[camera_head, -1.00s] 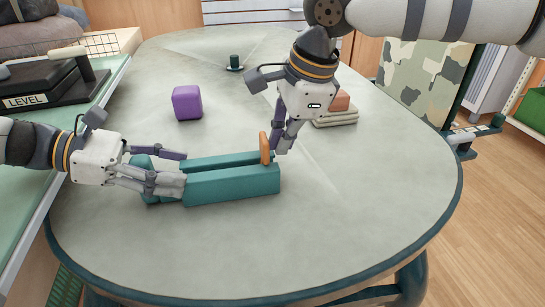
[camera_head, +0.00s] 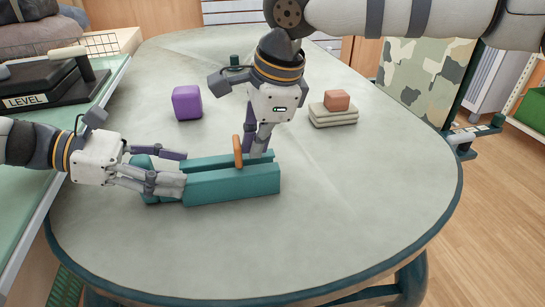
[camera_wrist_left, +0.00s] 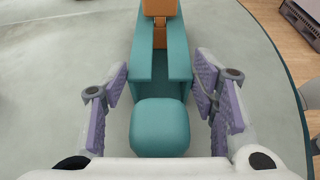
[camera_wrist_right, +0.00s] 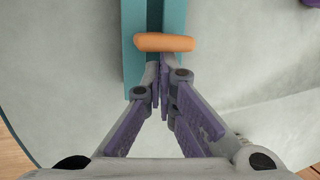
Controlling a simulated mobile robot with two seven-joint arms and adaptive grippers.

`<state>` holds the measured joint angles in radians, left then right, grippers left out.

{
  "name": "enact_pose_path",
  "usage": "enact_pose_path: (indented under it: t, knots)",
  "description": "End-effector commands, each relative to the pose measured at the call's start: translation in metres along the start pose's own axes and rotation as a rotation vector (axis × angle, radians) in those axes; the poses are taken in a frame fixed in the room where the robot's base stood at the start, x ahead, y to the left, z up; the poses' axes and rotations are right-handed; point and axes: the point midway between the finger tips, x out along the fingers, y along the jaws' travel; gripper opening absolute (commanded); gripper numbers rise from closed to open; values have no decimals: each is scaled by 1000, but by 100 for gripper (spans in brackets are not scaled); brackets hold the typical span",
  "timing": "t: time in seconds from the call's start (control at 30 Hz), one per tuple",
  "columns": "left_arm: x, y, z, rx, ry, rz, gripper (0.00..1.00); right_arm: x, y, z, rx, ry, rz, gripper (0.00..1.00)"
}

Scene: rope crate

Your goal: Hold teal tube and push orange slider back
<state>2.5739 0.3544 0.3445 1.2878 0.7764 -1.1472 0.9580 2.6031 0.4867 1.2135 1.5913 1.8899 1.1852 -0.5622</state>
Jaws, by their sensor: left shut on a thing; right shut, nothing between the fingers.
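The teal tube (camera_head: 232,184) lies on the table, an open channel between two long walls; it also shows in the left wrist view (camera_wrist_left: 146,68). My left gripper (camera_head: 165,170) is shut around its left end, with a finger on each side. The orange slider (camera_head: 237,151) stands up out of the channel, right of the tube's middle, and shows in the left wrist view (camera_wrist_left: 160,35). My right gripper (camera_head: 256,152) is shut and empty, its fingertips down at the channel just right of the slider. In the right wrist view the slider (camera_wrist_right: 164,42) lies right before the closed fingertips, apparently touching.
A purple block (camera_head: 187,102) stands behind the tube. A reddish block (camera_head: 336,100) rests on a folded grey stack (camera_head: 333,117) at the back right. The table (camera_head: 370,190) is clear to the right and in front.

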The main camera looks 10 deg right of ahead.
Motion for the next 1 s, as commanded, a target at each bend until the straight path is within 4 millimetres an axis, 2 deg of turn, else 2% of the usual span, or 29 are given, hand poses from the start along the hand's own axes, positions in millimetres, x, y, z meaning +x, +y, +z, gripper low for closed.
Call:
enact_pose_path:
  t: [1.0]
  knots:
    - [1, -1, -3, -3, 5, -3, 19, 9, -2, 46, -1, -1, 0, 0]
